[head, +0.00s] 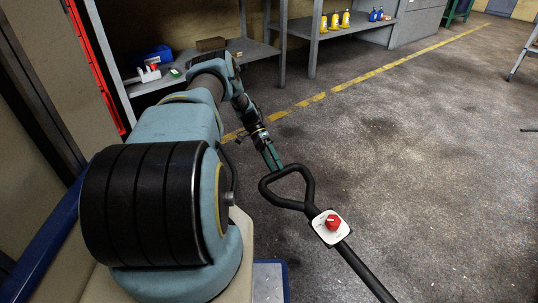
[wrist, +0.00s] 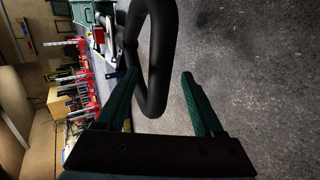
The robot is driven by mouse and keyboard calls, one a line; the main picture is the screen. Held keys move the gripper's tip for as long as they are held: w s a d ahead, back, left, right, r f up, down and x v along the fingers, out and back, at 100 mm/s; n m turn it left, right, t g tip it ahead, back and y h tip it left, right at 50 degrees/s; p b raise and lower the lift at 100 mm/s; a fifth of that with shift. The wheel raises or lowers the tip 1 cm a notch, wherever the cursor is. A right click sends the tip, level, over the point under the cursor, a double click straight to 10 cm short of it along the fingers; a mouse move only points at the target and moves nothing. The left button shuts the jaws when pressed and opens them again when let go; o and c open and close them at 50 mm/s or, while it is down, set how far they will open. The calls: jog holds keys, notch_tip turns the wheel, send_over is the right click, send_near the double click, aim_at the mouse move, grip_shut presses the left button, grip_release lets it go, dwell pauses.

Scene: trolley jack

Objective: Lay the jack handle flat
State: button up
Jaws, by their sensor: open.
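The jack handle is a black bar with a closed loop grip (head: 289,190) at its upper end, seen in the head view. Its shaft (head: 362,272) slants down to the lower right and leaves the frame. The jack body is out of the head view. My gripper (head: 274,162) is at the upper end of the loop, its green fingers pointing down to it. In the wrist view my gripper (wrist: 160,75) is open, and the loop (wrist: 156,60) shows between and beyond the two fingers. I cannot tell whether either finger touches it.
A white plate with a red knob (head: 332,223) sits on the handle below the loop. Grey shelves (head: 255,50) with bottles and boxes stand at the back. A yellow line (head: 380,70) crosses the floor.

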jog(key=b+v, duration=0.1)
jog(key=v, duration=0.8)
jog(key=shift+b, duration=0.3)
jog(key=shift+w+r, duration=0.1)
jog(key=shift+r, duration=0.05)
jog(key=s+r+n+t+y, duration=0.2)
jog(key=s+r+n+t, duration=0.1)
jog(key=r, duration=0.5)
jog(key=s+r+n+t+y, duration=0.2)
jog(key=s+r+t, duration=0.1)
jog(key=r, duration=0.6)
jog(key=s+a+r+n+t+y, duration=0.1)
jog(key=s+a+r+n+t, duration=0.25)
jog(key=s, duration=0.65)
jog(key=s+a+r+n+t+y, duration=0.1)
jog(key=s+a+r+n+t, duration=0.2)
jog(key=s, duration=0.7)
notch_tip(320, 180, up, 33)
jog(key=m+g+p, duration=0.1)
jog(key=p, duration=3.1)
jog(key=shift+s+g, duration=0.15)
jog(key=shift+g, duration=0.1)
